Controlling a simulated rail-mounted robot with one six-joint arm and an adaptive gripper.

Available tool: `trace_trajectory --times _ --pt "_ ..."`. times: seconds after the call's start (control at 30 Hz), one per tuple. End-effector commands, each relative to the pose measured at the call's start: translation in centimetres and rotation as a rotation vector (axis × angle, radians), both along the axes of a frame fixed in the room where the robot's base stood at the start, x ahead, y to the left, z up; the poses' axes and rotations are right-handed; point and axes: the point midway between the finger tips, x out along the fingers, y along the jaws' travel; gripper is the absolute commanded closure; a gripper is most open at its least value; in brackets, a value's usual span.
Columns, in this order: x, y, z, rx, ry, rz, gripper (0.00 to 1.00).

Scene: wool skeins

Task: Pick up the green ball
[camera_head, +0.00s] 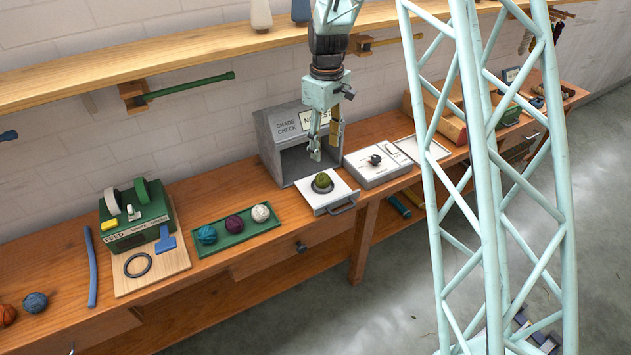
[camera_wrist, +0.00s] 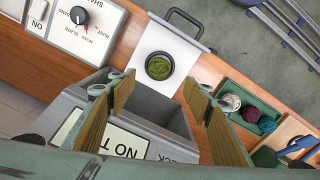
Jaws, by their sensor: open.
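The green ball (camera_head: 322,181) rests in a dark ring on a white pulled-out tray (camera_head: 338,196) in front of the grey shade check box (camera_head: 276,138). In the wrist view the green ball (camera_wrist: 159,67) sits in the round dark holder on the white tray (camera_wrist: 148,38), ahead of my fingers. My gripper (camera_head: 324,146) hangs above the tray, in front of the box opening, its fingers apart and nothing between them. In the wrist view my gripper (camera_wrist: 155,101) shows two wood-coloured finger pads spread wide. The ball is apart from both fingers.
A green tray (camera_head: 262,229) with teal, purple and white balls lies to the left. The green feed machine (camera_head: 135,215) stands beyond it. A white dial panel (camera_head: 368,174) is right of the box. A wooden shelf (camera_head: 180,63) runs above the bench.

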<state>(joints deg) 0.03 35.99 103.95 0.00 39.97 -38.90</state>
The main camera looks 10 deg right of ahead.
Motion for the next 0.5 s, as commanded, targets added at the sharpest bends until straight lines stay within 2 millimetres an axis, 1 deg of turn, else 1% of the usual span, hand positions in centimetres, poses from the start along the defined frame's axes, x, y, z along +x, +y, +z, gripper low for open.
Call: trace_trajectory --times 0.1,0.5 --pt "0.23 -0.01 -0.35 0.000 0.001 0.004 0.54" --pt "0.24 0.00 -0.51 0.000 0.001 0.005 0.54"
